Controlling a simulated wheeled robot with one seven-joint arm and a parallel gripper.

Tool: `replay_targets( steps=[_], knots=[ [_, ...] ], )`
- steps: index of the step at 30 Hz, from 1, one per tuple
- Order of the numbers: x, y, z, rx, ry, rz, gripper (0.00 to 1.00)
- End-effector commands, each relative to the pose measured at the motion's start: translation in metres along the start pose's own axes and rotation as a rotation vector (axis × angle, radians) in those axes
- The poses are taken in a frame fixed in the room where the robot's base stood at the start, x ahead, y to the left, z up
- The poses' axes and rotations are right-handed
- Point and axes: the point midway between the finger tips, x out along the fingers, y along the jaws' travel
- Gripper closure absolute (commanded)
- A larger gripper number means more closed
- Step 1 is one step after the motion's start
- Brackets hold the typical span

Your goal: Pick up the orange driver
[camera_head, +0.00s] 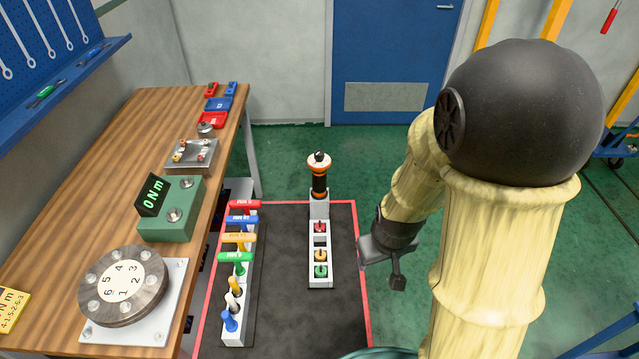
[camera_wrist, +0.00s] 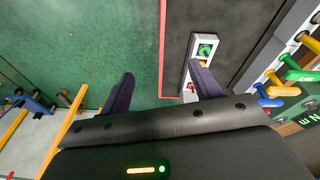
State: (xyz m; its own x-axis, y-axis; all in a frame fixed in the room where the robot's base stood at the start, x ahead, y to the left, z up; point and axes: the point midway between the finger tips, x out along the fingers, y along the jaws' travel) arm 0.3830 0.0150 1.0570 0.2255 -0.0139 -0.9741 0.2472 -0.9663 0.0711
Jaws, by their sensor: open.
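An orange and black driver (camera_head: 319,178) stands upright at the far end of a narrow white holder (camera_head: 319,205) on the dark mat. A row of red, yellow and green pieces sits in the same holder. My gripper (camera_head: 390,268) is to the right of the holder and nearer than the driver, apart from it. In the wrist view my gripper (camera_wrist: 162,75) has its two fingers spread with nothing between them. There the holder's green piece (camera_wrist: 205,51) shows beyond the right finger, which partly hides the holder. I cannot make out the orange and black driver in the wrist view.
A rack of coloured T-handles, with a yellow-orange one (camera_head: 237,237), and small screwdriver handles (camera_head: 230,318) stands left of the holder. A wooden bench (camera_head: 110,190) with a dial, a torque display and vises runs along the left. Green floor (camera_head: 285,160) is clear behind the mat.

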Motion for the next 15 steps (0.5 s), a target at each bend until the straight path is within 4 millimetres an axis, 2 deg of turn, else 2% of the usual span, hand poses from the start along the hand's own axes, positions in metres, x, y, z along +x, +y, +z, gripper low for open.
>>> replay_targets(
  steps=[1, 6, 12, 15],
  knots=[
    [0.019, -0.004, -0.001, -0.063, -0.012, 0.015, 0.37],
    [0.069, -0.004, -0.008, -0.284, -0.024, 0.103, 0.37],
    [0.119, 0.003, -0.015, -0.586, -0.046, 0.264, 0.37],
    [0.137, 0.01, -0.02, -0.754, -0.06, 0.366, 0.37]
  ],
)
